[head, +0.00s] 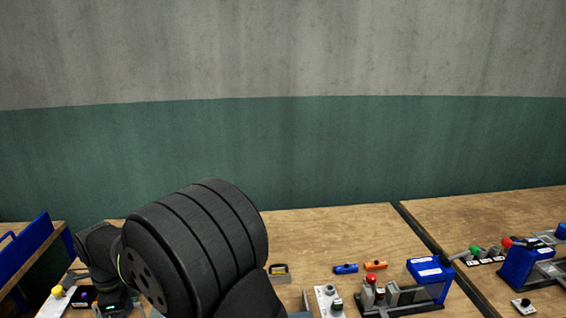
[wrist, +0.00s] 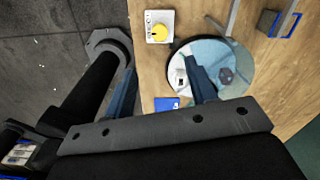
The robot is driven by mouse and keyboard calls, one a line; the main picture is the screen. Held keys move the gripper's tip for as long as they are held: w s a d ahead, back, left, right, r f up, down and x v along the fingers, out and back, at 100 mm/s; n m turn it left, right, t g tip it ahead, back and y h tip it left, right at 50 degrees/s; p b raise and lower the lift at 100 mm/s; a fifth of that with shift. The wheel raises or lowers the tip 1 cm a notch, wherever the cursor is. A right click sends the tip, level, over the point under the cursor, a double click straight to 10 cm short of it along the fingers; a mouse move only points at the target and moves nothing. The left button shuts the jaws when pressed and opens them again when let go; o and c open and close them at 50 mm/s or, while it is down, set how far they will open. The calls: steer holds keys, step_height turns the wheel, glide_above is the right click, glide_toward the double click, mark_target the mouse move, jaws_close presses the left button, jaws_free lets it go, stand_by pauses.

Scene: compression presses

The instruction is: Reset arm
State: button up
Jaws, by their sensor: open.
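My gripper (wrist: 160,92) shows in the wrist view with its two blue-grey fingers spread apart and nothing between them. It is above the left edge of a wooden table (wrist: 148,72), with one finger over the grey floor side and the other over a round glossy plate (wrist: 238,58). A small white and a dark piece sit on that plate. In the head view, my dark arm fills the lower left, and the gripper's fingers cannot be made out there.
A yellow button on a white box (wrist: 158,28) stands near the table edge. In the head view, a press with a blue block (head: 428,270), a red-knobbed lever (head: 371,279), and blue (head: 345,268) and orange (head: 375,265) pieces stand on the table. Bare wood lies behind them.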

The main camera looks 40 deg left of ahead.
step_height(320, 180, down, 14)
steer(key=shift+f, duration=0.25)
steer(key=n, duration=0.4)
steer(key=shift+r+n, duration=0.1)
steer(key=shift+n, duration=0.2)
steer(key=n, duration=0.4)
steer(key=shift+n, duration=0.3)
steer(key=n, duration=0.4)
steer(key=shift+n, duration=0.3)
steer(key=shift+a+n, duration=0.1)
steer(key=shift+n, duration=1.8)
